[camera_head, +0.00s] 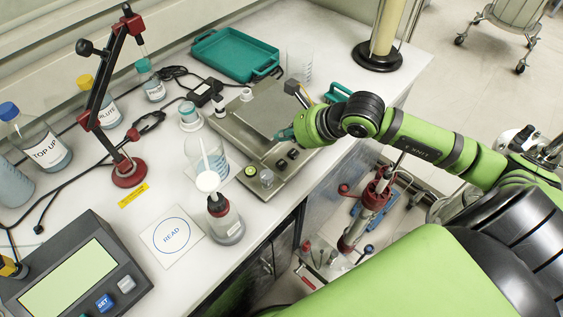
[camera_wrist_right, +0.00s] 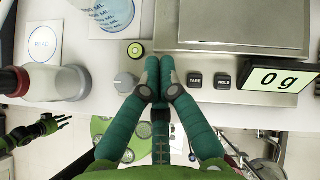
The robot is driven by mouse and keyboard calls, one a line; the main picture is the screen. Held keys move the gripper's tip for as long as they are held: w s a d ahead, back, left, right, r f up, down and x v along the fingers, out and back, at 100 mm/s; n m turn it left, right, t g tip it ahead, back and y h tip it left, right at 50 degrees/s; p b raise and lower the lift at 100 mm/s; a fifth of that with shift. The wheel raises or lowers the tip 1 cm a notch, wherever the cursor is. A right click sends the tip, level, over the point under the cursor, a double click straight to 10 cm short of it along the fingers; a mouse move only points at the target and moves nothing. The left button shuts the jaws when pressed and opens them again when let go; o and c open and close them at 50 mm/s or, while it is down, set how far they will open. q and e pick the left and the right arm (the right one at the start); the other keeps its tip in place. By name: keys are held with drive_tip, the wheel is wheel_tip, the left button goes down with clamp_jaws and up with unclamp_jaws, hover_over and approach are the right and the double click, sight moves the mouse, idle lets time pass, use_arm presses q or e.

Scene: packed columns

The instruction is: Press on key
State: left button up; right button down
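A steel bench scale (camera_head: 238,125) stands on the white bench; its front panel also shows in the right wrist view (camera_wrist_right: 200,65). That panel has black TARE (camera_wrist_right: 194,80) and HOLD (camera_wrist_right: 222,80) keys, a round grey knob (camera_wrist_right: 126,82) and a green bubble level (camera_wrist_right: 135,50). The lit display (camera_wrist_right: 275,80) reads "0 g". I see no key marked ON; the fingers hide the panel between knob and TARE. My right gripper (camera_head: 284,134) is shut and empty over the panel; its teal fingertips (camera_wrist_right: 159,62) meet there. Contact cannot be told. My left gripper seems to show small at lower left (camera_wrist_right: 55,124).
A beaker (camera_head: 207,155), a red-capped bottle (camera_head: 225,222) and a READ card (camera_head: 172,236) stand left of the scale. A SET-key console (camera_head: 70,270) is at front left. A teal tray (camera_head: 235,55) lies behind. A red clamp arm (camera_head: 128,172) rises at left.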

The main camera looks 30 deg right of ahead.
sight(284, 164)
wheel_tip(284, 164, down, 7)
drive_tip(key=b, duration=0.4)
drive_tip(key=shift+f, duration=0.15)
drive_tip(key=shift+f+b, duration=0.25)
drive_tip(key=shift+b, duration=0.25)
drive_tip(key=shift+r, duration=0.1)
idle(0.6)
drive_tip(key=shift+f+b, duration=0.45)
drive_tip(key=shift+b, duration=0.15)
drive_tip(key=shift+f+b, duration=0.5)
drive_tip(key=shift+b, duration=0.1)
idle(0.5)
drive_tip(key=shift+r, duration=0.1)
drive_tip(key=shift+r+p, duration=0.4)
drive_tip(key=shift+r, duration=0.4)
